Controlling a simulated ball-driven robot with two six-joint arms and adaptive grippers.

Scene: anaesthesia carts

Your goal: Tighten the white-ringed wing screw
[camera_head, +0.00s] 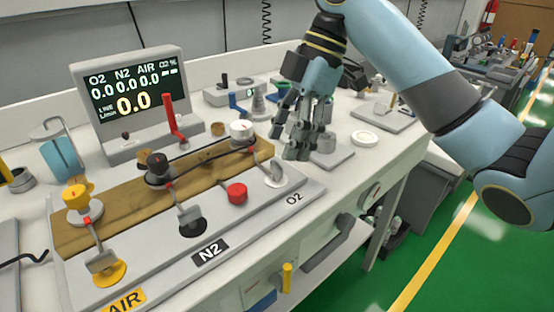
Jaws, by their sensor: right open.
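The white-ringed wing screw (275,174) stands at the O2 end of the grey panel (312,190). Its small grey wing sits over a pale ring. My right gripper (291,143) is open, with its dark fingers pointing down. In the picture it is just above and to the right of the wing screw, close to the panel's right end. I cannot tell whether it touches anything. Part of the area behind the fingers is hidden. My left gripper is not in view.
The panel also carries a black-ringed wing screw (190,216), a yellow-ringed wing screw (103,262), a red knob (237,193) and a white knob (241,130). A gas display (130,95) stands behind. A white disc (364,138) lies on the cart top to the right.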

